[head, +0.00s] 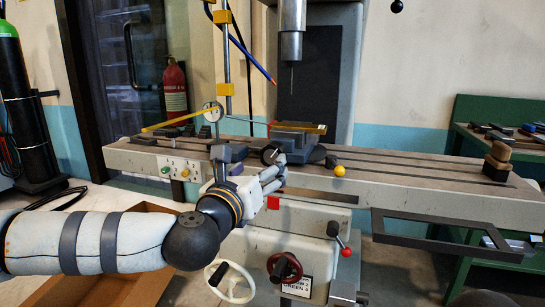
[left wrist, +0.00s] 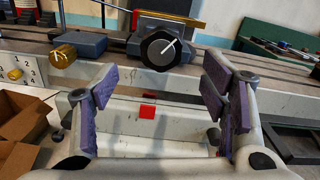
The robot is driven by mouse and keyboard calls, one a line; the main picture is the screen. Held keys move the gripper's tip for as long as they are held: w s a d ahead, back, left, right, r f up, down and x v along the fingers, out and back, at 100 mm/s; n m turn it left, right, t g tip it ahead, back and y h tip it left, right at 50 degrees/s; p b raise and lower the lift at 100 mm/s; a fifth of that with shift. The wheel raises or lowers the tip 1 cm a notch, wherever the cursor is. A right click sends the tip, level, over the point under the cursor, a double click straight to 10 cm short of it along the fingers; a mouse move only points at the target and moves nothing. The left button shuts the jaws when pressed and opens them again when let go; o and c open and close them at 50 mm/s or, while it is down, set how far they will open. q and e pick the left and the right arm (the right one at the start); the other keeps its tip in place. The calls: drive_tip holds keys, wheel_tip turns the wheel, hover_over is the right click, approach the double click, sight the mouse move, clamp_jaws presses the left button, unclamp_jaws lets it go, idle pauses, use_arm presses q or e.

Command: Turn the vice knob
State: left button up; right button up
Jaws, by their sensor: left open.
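The vice (head: 294,144) is a blue-grey block on the milling machine's slotted table. Its knob (left wrist: 160,49) is black with a white pointer line that slants up to the right in the left wrist view. In the head view the knob (head: 270,154) shows as a small dark disc just above my gripper's fingers. My left gripper (head: 270,178) is open and empty, in front of the table edge. In the left wrist view its purple-padded fingers (left wrist: 160,93) stand wide apart, with the knob beyond and above the gap between them. My right gripper does not show.
A brass knob (left wrist: 63,55) sits left of the vice. A yellow ball handle (head: 339,170) is right of it. A grey frame (head: 440,238) sticks out at the right. A red-knobbed lever (head: 346,252) and handwheels are below. A cardboard box (head: 145,207) stands at lower left.

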sight(271, 157)
use_arm(q)
drive_tip(key=x, duration=0.8)
drive_tip(key=shift+w+d+f, duration=0.15)
drive_tip(key=shift+w, duration=0.15)
drive_tip(key=shift+c, duration=0.6)
drive_tip(key=c, duration=1)
